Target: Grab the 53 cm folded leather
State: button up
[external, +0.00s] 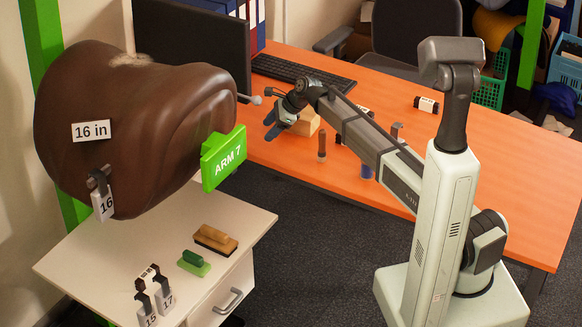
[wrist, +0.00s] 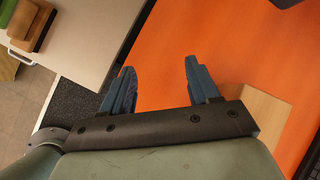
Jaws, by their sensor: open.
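Small dark rolled pieces with white label bands look like folded leathers. One (external: 427,105) lies on the orange desk at the right, and another (external: 366,112) is partly hidden behind my arm. A third dark piece with a white band (external: 149,274) is on the white cabinet. Their labels are too small to read, so I cannot tell which is 53 cm. My gripper (external: 270,127) is open and empty above the desk's left part, near a wooden block (external: 306,122).
A brown saddle (external: 140,120) marked 16 in hangs at the left, with a green ARM 7 sign (external: 223,158). The white cabinet (external: 215,207) carries brushes and tags 15 and 17. The orange desk (external: 480,150) holds a keyboard (external: 303,75) and upright bottles (external: 321,145). Its right part is mostly clear.

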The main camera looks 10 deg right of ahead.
jog(key=w+d+r+m+t, duration=0.1)
jog(key=w+d+m+t, duration=0.1)
jog(key=d, duration=0.9)
jog(key=w+d+r+m+t, duration=0.1)
jog(key=d+r+m, duration=0.1)
jog(key=d, duration=0.8)
jog(key=m+t+y, duration=0.2)
jog(key=m+t, duration=0.2)
jog(key=m, duration=0.1)
send_near(374, 114)
jog(key=shift+w+a+f, duration=0.3)
jog(key=shift+a+f, duration=0.1)
jog(key=shift+a, duration=0.2)
jog(key=x, duration=0.8)
jog(key=shift+w+r, duration=0.1)
jog(key=shift+w, duration=0.15)
jog(key=shift+t, duration=0.3)
jog(key=shift+r+x, duration=0.15)
jog(key=shift+x, duration=1.2)
jog(key=shift+r+x, duration=0.2)
jog(key=shift+x, duration=1.15)
jog(key=shift+a, duration=0.1)
grip_shut()
jog(key=shift+r, duration=0.1)
